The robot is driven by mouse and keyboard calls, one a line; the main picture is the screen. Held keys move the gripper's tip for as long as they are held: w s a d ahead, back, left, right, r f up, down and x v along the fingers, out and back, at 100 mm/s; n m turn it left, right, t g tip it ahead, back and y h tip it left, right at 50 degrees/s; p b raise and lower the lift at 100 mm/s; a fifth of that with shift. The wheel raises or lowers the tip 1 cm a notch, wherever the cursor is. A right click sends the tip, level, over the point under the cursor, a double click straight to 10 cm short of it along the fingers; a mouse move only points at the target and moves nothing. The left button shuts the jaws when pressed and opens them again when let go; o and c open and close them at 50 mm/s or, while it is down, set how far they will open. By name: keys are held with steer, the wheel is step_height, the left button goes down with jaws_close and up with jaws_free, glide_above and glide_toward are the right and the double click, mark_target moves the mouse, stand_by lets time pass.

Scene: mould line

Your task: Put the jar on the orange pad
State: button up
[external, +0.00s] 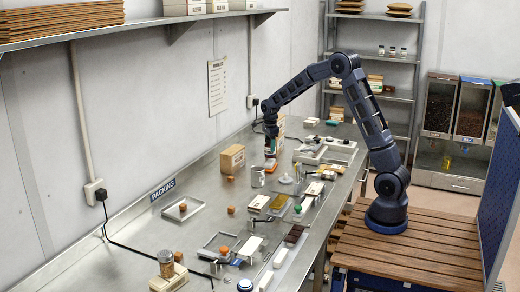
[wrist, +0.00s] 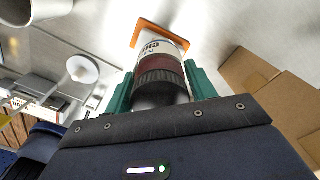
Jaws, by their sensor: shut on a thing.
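My gripper (wrist: 160,88) has teal fingers closed on both sides of the jar (wrist: 160,62). The jar has a ribbed black lid, dark red contents and a white label with dark letters. The orange pad (wrist: 145,25) shows just past the jar's far end, partly hidden by it. In the external view my gripper (external: 271,146) points down over the far part of the steel counter, with the orange pad (external: 270,165) directly below it. The jar is small and mostly hidden there. I cannot tell whether its base touches the pad.
A cardboard box (external: 232,158) stands close to the left of my gripper. A metal can (external: 258,176) and a white funnel-like piece (external: 286,179) stand nearby in front. White equipment (external: 310,153) is to the right. A small tray (external: 183,209) lies nearer on the counter.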

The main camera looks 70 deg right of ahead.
steer(key=shift+f, duration=1.1)
steer(key=o, duration=1.1)
steer(key=shift+f, duration=0.1)
steer(key=shift+o, duration=0.2)
